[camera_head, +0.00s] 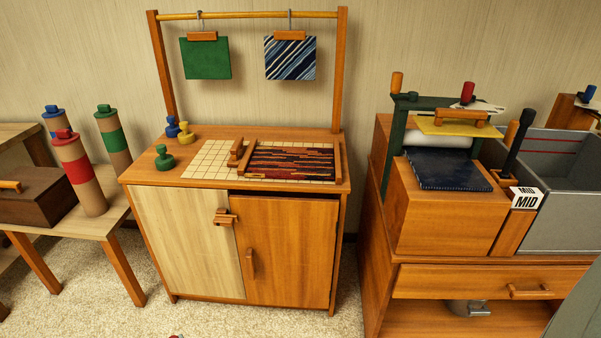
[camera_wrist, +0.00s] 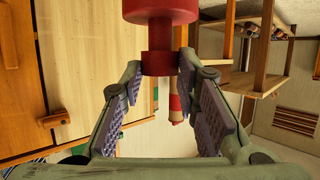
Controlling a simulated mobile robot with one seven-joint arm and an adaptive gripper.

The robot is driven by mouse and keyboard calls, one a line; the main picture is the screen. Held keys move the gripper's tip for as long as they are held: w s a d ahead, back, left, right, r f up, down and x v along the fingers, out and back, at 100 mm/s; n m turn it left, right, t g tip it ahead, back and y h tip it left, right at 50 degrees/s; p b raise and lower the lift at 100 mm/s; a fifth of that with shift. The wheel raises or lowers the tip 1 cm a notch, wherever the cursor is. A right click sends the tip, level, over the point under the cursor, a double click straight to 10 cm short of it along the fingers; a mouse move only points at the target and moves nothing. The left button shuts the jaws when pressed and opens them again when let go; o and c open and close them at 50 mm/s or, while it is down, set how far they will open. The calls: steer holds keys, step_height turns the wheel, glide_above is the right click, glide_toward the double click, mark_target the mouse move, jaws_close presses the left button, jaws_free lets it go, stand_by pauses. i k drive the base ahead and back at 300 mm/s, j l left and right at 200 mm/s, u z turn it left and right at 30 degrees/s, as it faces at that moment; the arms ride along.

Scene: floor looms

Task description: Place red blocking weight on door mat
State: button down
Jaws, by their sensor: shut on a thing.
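The red blocking weight (camera_wrist: 160,12) is at the top of the wrist view, its narrower red knob (camera_wrist: 158,62) between the fingertips. My gripper (camera_wrist: 158,72) is shut on that knob, and the weight hangs clear of any surface. In the head view only a small red bit (camera_head: 177,336) shows at the bottom edge, perhaps the weight; the gripper is out of that view. A striped red and dark woven mat (camera_head: 290,160), likely the door mat, lies flat on a gridded board (camera_head: 208,162) on the cabinet top, between wooden bars.
Blue (camera_head: 172,127) and green (camera_head: 163,158) weights stand left of the board. A frame (camera_head: 341,70) with hanging swatches rises behind. A press (camera_head: 450,210) holding a dark blue mat (camera_head: 447,171) stands right. Colour-banded tubes (camera_head: 80,172) stand on the left table.

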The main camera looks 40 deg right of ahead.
mark_target(317, 160)
steer(key=z, duration=1.15)
